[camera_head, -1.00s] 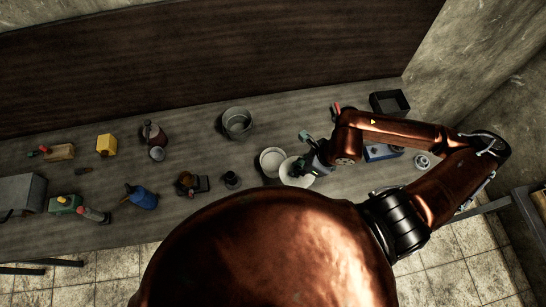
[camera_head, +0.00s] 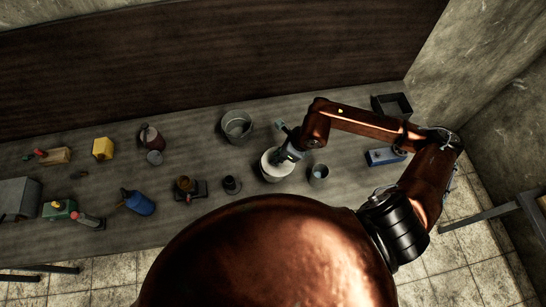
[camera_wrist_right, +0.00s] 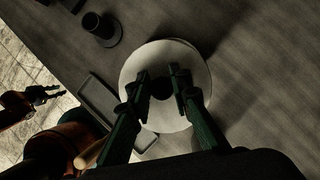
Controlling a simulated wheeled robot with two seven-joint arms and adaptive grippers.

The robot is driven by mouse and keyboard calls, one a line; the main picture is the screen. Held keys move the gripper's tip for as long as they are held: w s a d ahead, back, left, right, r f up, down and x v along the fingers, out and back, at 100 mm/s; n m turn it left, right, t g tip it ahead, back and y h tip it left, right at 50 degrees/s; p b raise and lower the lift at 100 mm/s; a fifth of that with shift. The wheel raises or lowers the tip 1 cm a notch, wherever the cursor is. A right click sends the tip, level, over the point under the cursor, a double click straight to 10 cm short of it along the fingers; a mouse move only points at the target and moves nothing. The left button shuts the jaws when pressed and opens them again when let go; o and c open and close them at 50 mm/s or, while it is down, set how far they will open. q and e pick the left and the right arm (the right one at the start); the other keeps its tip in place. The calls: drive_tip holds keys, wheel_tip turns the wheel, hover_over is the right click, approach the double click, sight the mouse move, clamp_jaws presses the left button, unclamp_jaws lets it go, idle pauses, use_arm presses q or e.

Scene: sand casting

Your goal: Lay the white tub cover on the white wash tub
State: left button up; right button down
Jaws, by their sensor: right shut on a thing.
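The white tub cover (camera_wrist_right: 190,65) is a pale round disc with a dark knob at its middle. My right gripper (camera_wrist_right: 162,88) is shut on that knob from above. In the head view the right gripper (camera_head: 288,150) is over the white wash tub (camera_head: 275,176), and the cover lies over the tub's mouth, partly hidden by the gripper. I cannot tell whether the cover touches the rim. In the wrist view the cover hides most of the tub. My left gripper (camera_wrist_right: 43,94) shows small at the left of the wrist view, with its fingers apart and empty.
A grey cup (camera_head: 319,172) stands just right of the tub. A grey pot (camera_head: 237,125) is behind it to the left, and a small dark cup (camera_head: 231,184) is to its left. A blue box (camera_head: 384,156) and a black tray (camera_head: 391,104) are at the right.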

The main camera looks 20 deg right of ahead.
sight(273, 156)
drive_tip(key=f, duration=0.1)
drive_tip(key=w, duration=0.1)
drive_tip(key=w+f, duration=0.1)
drive_tip(key=shift+w+a+f, duration=0.15)
drive_tip(key=shift+a+f, duration=0.1)
drive_tip(key=shift+f, duration=0.1)
wheel_tip(273, 156, down, 3)
drive_tip(key=shift+w+f+p, duration=0.1)
drive_tip(key=shift+f+p, duration=0.1)
drive_tip(key=shift+p, duration=0.8)
drive_tip(key=c, duration=1.8)
unclamp_jaws()
drive_tip(key=shift+o, duration=0.2)
drive_tip(key=b+v, duration=0.2)
drive_tip(key=v, duration=0.8)
drive_tip(key=shift+d+r+b, duration=0.2)
drive_tip(key=shift+r+b, duration=0.05)
drive_tip(key=shift+b, duration=0.15)
drive_tip(key=shift+v, duration=0.75)
drive_tip(key=shift+a, duration=0.15)
